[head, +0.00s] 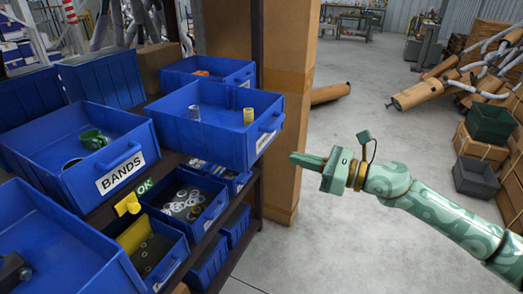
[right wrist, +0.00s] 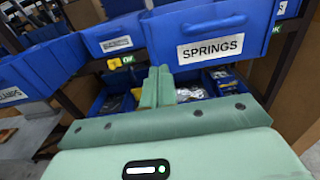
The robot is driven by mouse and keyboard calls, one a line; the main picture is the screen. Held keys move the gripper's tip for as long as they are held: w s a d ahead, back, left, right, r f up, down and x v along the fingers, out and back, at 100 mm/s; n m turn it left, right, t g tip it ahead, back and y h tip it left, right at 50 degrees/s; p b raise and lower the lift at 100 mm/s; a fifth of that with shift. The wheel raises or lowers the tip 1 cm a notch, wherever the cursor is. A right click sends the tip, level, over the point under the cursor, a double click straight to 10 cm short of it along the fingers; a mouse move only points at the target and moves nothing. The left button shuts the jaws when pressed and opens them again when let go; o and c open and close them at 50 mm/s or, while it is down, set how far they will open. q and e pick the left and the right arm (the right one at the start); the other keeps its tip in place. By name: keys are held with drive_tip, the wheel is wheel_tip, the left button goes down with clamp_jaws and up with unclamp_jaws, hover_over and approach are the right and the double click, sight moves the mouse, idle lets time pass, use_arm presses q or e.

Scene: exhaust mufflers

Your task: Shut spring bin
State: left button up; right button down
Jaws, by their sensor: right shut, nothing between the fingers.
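The spring bin (head: 205,138) is a blue open-topped bin on the rack, with its front sticking out past the shelf edge. A few small upright cylinders stand in it. Its front label is too slanted to read in the head view, but the right wrist view shows SPRINGS on the bin (right wrist: 262,30). My right gripper (head: 293,158) is shut and empty. It is in front of the rack, to the right of the bin's front and a little lower, apart from it. In the right wrist view its fingertips (right wrist: 158,70) show just below and left of the label. My left gripper is not in view.
The blue BANDS bin (head: 118,165) is left of the spring bin. Smaller bins with rings (head: 182,203) are on the shelf below. A rack post (head: 257,45) and a cardboard column (head: 290,90) stand behind. The floor (head: 340,230) around my right arm is clear.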

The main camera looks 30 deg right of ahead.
sight(250, 146)
drive_tip(key=p+x, duration=0.1)
drive_tip(key=x, duration=0.8)
drive_tip(key=shift+r, duration=0.1)
drive_tip(key=shift+w+a+p, duration=0.2)
drive_tip(key=shift+w+p, duration=0.1)
drive_tip(key=shift+w, duration=0.15)
drive_tip(key=shift+a, duration=0.1)
